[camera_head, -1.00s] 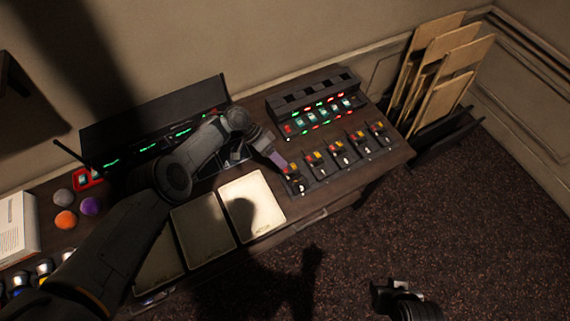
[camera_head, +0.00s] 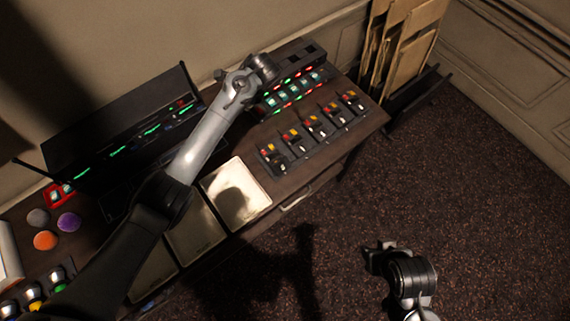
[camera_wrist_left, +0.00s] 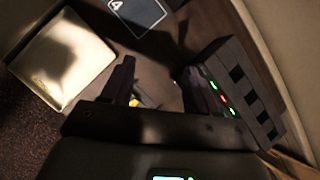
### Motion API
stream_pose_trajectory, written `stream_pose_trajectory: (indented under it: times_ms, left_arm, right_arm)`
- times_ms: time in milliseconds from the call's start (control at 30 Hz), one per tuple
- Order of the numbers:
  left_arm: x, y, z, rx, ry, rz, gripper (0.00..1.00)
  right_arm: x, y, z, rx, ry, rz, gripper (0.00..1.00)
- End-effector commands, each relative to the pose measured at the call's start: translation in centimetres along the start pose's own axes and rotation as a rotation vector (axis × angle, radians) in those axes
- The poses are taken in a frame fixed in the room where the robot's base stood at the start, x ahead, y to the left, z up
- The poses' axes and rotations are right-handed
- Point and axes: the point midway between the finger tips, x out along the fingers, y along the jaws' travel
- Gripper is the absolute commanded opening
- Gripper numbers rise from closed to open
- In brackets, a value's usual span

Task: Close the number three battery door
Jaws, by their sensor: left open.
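A black rack with green and red lights (camera_head: 292,90) stands at the back right of the desk, with several dark slots along its top. In front of it is a row of several small black units with red and yellow tops (camera_head: 312,125). I cannot make out numbers or which part is the number three battery door. My left gripper (camera_head: 264,68) is over the left end of the rack and hides part of it. In the left wrist view its fingers (camera_wrist_left: 156,64) are apart and empty, beside the rack (camera_wrist_left: 240,95). My right gripper (camera_head: 378,258) hangs over the floor, away from the desk.
Pale square panels (camera_head: 236,194) line the desk front, left of the units. A long black console (camera_head: 120,135) stands at the back left. Coloured balls (camera_head: 69,222) lie at the far left. A dark card marked 4 (camera_wrist_left: 137,14) shows in the wrist view.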

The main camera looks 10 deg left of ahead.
Motion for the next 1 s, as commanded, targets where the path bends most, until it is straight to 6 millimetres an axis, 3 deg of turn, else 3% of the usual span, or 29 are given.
stream_pose_trajectory:
  times_ms: [33,133,300,400,500,700,1000]
  left_arm:
    - [-1.3,0.5,-2.7,0.070,-0.049,-0.053,0.60]
    - [-3.6,2.4,-7.8,0.197,-0.123,-0.143,0.60]
    - [-5.5,7.4,-16.0,0.373,-0.191,-0.270,0.60]
    - [-5.5,10.4,-19.7,0.463,-0.209,-0.322,0.60]
    - [-5.0,12.8,-22.1,0.540,-0.227,-0.348,0.60]
    - [-2.8,15.0,-23.9,0.598,-0.238,-0.339,0.60]
    - [1.1,13.6,-23.3,0.597,-0.239,-0.334,0.60]
  right_arm:
    - [0.3,0.0,0.1,-0.001,0.000,0.001,0.43]
    - [0.6,0.0,0.2,-0.002,0.000,0.001,0.43]
    - [1.1,0.0,0.4,-0.003,0.000,0.002,0.43]
    - [1.3,0.0,0.5,-0.003,-0.001,0.002,0.43]
    - [1.5,0.0,0.5,-0.002,-0.001,0.002,0.43]
    - [1.8,0.0,0.6,-0.002,-0.001,0.002,0.43]
    - [2.0,0.0,0.7,-0.001,-0.001,0.001,0.43]
